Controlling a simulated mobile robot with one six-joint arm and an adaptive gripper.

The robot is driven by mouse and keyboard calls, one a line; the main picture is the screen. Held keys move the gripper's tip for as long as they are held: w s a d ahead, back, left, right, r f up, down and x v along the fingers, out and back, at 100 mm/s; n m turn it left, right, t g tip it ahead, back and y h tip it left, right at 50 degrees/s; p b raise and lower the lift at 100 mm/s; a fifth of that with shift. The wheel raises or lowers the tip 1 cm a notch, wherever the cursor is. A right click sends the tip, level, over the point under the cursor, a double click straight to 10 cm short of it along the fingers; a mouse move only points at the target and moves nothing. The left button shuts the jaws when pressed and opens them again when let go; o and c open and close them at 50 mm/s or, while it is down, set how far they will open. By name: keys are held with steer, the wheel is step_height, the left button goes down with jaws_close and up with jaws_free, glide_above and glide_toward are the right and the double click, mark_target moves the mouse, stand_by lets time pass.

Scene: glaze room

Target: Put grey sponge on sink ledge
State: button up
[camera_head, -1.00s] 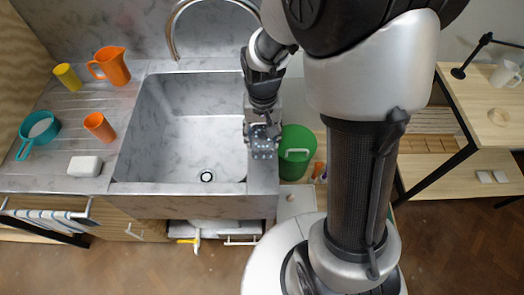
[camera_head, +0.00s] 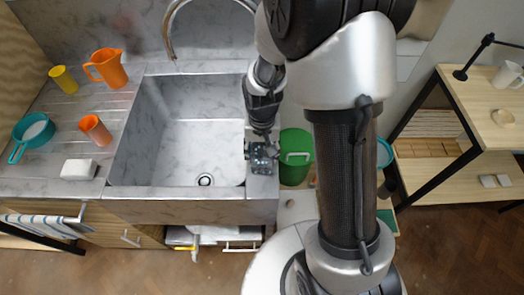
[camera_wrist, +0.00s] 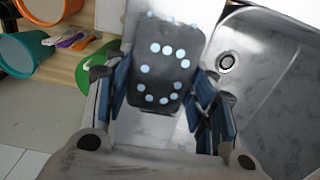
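The grey sponge (camera_wrist: 157,65), dark with pale blue dots, fills the middle of the wrist view between my fingers. My gripper (camera_wrist: 163,92) has a blue-padded finger along each side of it and appears shut on it. In the head view my gripper (camera_head: 262,152) points down over the right rim of the stone sink, with the sponge (camera_head: 264,160) at its tips. The sink ledge (camera_head: 263,187) lies beneath. It also shows beside the sponge in the wrist view (camera_wrist: 203,12). Whether the sponge touches the ledge cannot be told.
The sink basin (camera_head: 200,150) is empty, with a curved tap (camera_head: 170,35) behind. A green bucket (camera_head: 296,158) stands just right of the ledge. A white block (camera_head: 79,169), orange jug (camera_head: 107,68), cups and a teal pan (camera_head: 34,132) sit on the left drainboard.

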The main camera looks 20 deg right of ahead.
steer(key=o, duration=0.5)
step_height(320, 180, up, 12)
steer(key=p, duration=0.4)
step_height(320, 180, up, 12)
steer(key=n+t, duration=0.2)
glide_above(262, 152)
steer(key=s, duration=0.7)
steer(key=s+r+t, duration=0.1)
steer(key=s, duration=0.2)
steer(key=s+r+n, duration=0.1)
steer(key=s+r, duration=0.1)
steer(key=s, duration=0.1)
steer(key=s+r+t, duration=0.1)
steer(key=s, duration=0.2)
steer(key=shift+s+a+r+n+t, duration=0.2)
steer(key=shift+s+r+n+t, duration=0.1)
steer(key=shift+r, duration=0.1)
steer(key=shift+w, duration=0.1)
